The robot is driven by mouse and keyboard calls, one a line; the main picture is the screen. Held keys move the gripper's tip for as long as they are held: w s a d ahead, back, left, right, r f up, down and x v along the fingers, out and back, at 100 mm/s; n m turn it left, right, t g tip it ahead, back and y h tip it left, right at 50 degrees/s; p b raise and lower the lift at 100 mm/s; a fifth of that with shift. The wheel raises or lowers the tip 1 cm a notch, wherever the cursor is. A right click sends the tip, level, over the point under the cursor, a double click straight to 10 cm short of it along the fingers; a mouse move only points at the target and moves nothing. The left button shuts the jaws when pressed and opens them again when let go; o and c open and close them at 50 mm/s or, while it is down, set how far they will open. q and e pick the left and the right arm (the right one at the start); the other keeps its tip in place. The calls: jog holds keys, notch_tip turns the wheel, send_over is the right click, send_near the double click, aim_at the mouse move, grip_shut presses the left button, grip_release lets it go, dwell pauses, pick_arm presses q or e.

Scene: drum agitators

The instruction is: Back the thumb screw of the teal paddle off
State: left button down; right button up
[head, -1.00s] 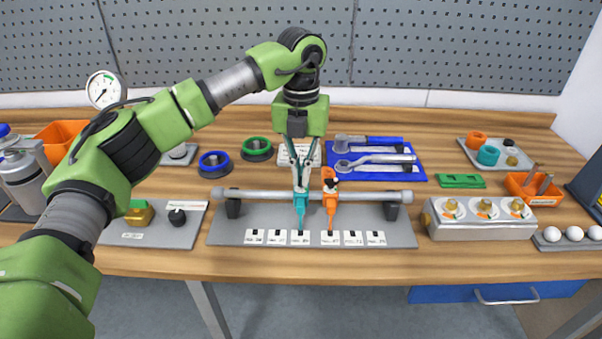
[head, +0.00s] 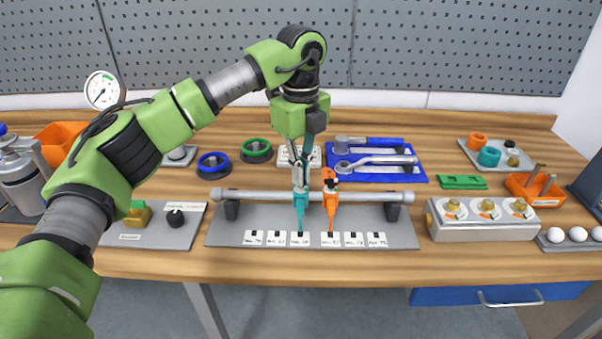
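The teal paddle (head: 300,206) hangs on the grey horizontal bar (head: 265,195), its narrow tip pointing down to the row of white labels. An orange paddle (head: 331,207) hangs right beside it on the same bar. My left gripper (head: 299,180) points down from above at the top of the teal paddle, around where its thumb screw would be. The screw itself is hidden by the fingers. The fingers look close together there, but I cannot tell whether they are closed on the screw. My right gripper is not in view.
The bar stands on a grey base plate (head: 230,232) with labels (head: 276,239). Behind it are blue and green rings (head: 213,165) and a blue tool tray (head: 418,177). A block with brass knobs (head: 480,230) stands to the right.

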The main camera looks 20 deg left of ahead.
pick_arm(q)
jog(key=shift+s+f+n, duration=0.15)
jog(key=shift+f+n, duration=0.15)
jog(key=shift+n, duration=0.9)
jog(key=c, duration=2.3)
grip_release()
jog(key=shift+r, duration=0.2)
jog(key=shift+r, duration=0.3)
notch_tip(320, 180, up, 11)
jog(key=shift+r, duration=0.1)
